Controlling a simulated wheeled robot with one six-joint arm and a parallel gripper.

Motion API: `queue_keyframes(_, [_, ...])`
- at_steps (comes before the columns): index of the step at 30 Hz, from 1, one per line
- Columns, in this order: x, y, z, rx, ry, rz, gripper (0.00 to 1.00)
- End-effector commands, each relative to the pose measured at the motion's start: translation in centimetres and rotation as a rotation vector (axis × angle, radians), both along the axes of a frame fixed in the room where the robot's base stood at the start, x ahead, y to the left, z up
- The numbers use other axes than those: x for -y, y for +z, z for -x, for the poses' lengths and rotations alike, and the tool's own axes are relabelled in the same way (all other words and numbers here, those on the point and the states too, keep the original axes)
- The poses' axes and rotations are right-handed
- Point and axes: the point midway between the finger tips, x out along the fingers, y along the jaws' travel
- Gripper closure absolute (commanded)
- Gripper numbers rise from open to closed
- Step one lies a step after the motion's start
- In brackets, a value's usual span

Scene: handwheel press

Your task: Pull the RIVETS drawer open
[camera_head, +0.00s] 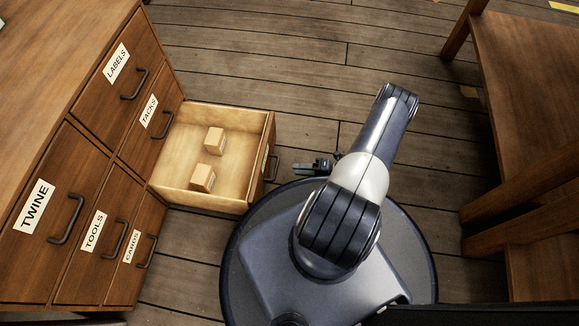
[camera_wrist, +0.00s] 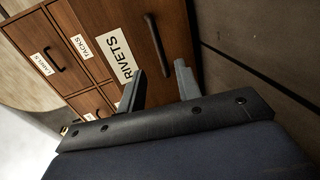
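The RIVETS drawer (camera_head: 262,172) stands pulled well out of the cabinet, at its bottom right in the head view. Two small tan blocks lie inside it. Its label (camera_wrist: 120,58) reads RIVETS in the wrist view, where the drawer front looks close. Its dark bar handle (camera_wrist: 158,48) is on that front and also shows in the head view (camera_head: 273,167). My gripper (camera_head: 303,167) faces the front from just outside, with a gap to the handle. In the wrist view its two fingers (camera_wrist: 160,85) are apart, with nothing between them.
The wooden cabinet (camera_head: 82,82) has other drawers, labelled LABELS, TACKS, TWINE, TOOLS and CARDS, all shut. A wooden table or bench (camera_head: 530,70) stands on the right. Plank floor (camera_head: 300,60) is clear between them, beyond my arm.

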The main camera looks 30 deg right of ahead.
Motion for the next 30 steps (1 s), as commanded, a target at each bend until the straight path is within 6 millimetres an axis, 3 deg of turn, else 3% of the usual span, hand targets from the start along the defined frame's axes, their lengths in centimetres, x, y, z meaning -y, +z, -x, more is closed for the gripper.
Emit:
queue_keyframes(6, [2.2,0.7,1.7,0.0,-0.003,0.001,0.68])
queue_keyframes(12, [2.8,0.8,2.2,0.0,0.0,0.0,0.68])
queue_keyframes(23, [2.6,0.7,2.1,0.0,0.002,0.0,0.68])
queue_keyframes(30, [0.5,0.0,0.5,-0.001,0.006,-0.001,0.68])
